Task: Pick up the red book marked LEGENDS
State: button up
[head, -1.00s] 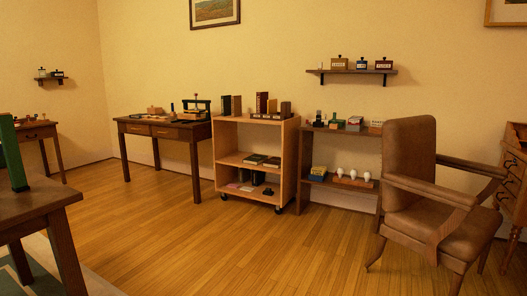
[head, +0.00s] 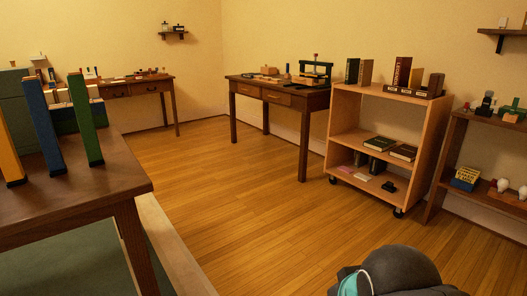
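The red book marked LEGENDS (head: 402,73) stands upright on the top of a light wooden cart (head: 345,117). Its spine faces me and the lettering runs along it. A tan book (head: 415,78) stands just right of it, and books lying flat are in front of and beside its foot. A dark rounded part of my own arm shows at the bottom right, well short of the cart. My gripper is not in view.
A dark green book (head: 352,71) and a tan one stand at the cart's left end. Another desk (head: 318,100) stands left of the cart, a low shelf (head: 462,140) right. Open wooden floor (head: 250,200) lies between.

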aim_at(403, 69)
jog(key=u, duration=0.25)
jog(key=i, duration=2.05)
jog(key=z, duration=0.3)
jog(key=i, duration=1.85)
jog(key=z, duration=1.45)
jog(key=i, duration=1.15)
jog(key=z, duration=0.5)
